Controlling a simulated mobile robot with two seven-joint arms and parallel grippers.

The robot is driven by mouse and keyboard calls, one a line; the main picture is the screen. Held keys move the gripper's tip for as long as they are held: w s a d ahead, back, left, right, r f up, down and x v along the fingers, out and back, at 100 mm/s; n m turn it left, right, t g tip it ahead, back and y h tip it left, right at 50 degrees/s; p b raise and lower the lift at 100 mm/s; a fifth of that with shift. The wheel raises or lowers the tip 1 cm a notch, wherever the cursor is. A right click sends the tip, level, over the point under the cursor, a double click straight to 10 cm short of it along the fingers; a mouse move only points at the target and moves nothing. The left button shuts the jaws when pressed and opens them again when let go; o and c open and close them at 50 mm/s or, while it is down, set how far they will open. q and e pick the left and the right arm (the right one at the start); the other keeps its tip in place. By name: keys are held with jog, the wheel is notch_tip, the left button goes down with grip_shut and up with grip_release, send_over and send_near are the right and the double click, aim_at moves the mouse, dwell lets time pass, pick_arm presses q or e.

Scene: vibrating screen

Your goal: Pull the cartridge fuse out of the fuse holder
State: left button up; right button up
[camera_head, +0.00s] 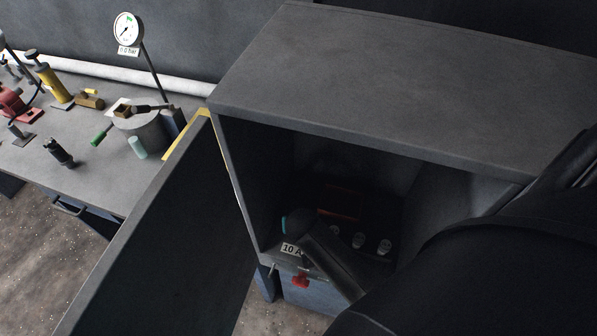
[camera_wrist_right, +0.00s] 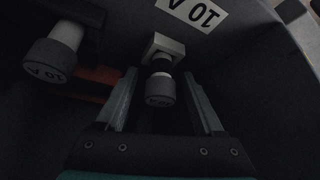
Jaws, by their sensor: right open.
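In the right wrist view, a cartridge fuse with a grey cap (camera_wrist_right: 160,92) marked "10 A" stands out from a pale square block (camera_wrist_right: 163,46). My right gripper (camera_wrist_right: 162,82) is open, with one finger on each side of this cap and dark gaps visible between fingers and cap. A second "10 A" capped piece (camera_wrist_right: 50,60) sits in a dark holder (camera_wrist_right: 80,18) to the left. In the head view, my right arm reaches into the dark cabinet and its fingertips are not clear there. My left gripper is not in view.
The cabinet (camera_head: 400,75) has its door (camera_head: 165,235) swung open to the left. Several pale round pieces (camera_head: 358,240) sit inside. A "10 A" label (camera_head: 291,249) and a red part (camera_head: 301,281) are at the front. A cluttered bench (camera_head: 100,180) stands at left.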

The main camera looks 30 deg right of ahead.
jog(key=shift+w+f, duration=0.1)
jog(key=shift+f, duration=0.1)
grip_shut()
dwell(1.1)
jog(key=shift+r, duration=0.2)
jog(key=shift+r, duration=1.35)
jog(key=shift+r, duration=0.1)
jog(key=shift+r, duration=1.45)
jog(key=shift+r, duration=0.1)
jog(key=shift+r, duration=1.4)
